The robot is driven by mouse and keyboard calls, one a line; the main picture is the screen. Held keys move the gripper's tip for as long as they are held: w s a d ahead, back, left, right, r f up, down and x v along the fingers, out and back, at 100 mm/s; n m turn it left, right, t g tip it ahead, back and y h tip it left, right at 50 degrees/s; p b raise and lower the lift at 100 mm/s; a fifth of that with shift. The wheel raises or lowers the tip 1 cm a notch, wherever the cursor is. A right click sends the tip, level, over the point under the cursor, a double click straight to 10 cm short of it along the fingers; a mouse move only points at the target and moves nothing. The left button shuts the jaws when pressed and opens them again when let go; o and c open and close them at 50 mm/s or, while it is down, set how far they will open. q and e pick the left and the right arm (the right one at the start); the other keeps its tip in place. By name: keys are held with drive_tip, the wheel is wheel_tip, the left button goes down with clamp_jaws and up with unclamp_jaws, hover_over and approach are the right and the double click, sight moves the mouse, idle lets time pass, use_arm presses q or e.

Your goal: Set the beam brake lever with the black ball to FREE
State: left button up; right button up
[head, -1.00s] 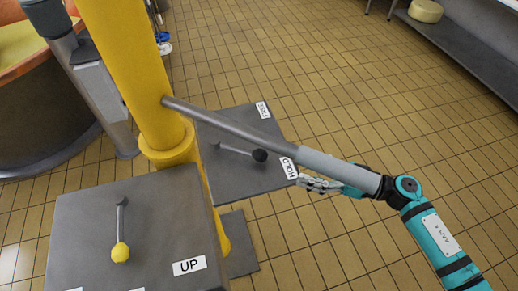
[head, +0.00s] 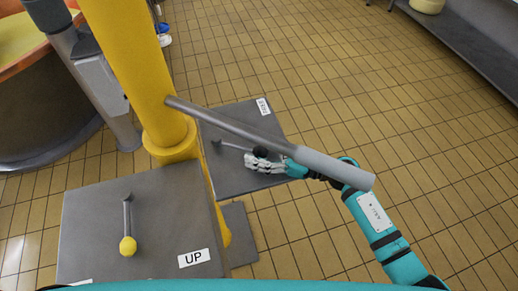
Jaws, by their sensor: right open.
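The beam brake lever with the black ball (head: 262,152) lies on a grey box top beside the yellow post. Its thin rod (head: 235,147) runs right from its pivot, and the ball end is on the side where the HOLD label stood. The FREE label (head: 263,106) is at the box's far right corner. The HOLD label is hidden behind my gripper and arm. My right gripper (head: 260,162) is open, with its fingers at the black ball and partly covering it. I cannot tell whether they touch it. My left gripper is not in view.
A grey beam (head: 320,162) reaches from the yellow post (head: 140,70) across the lever box and over my right arm. A nearer grey box has a yellow-ball lever (head: 128,245) and an UP label (head: 194,258). Open tiled floor lies to the right.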

clamp_jaws()
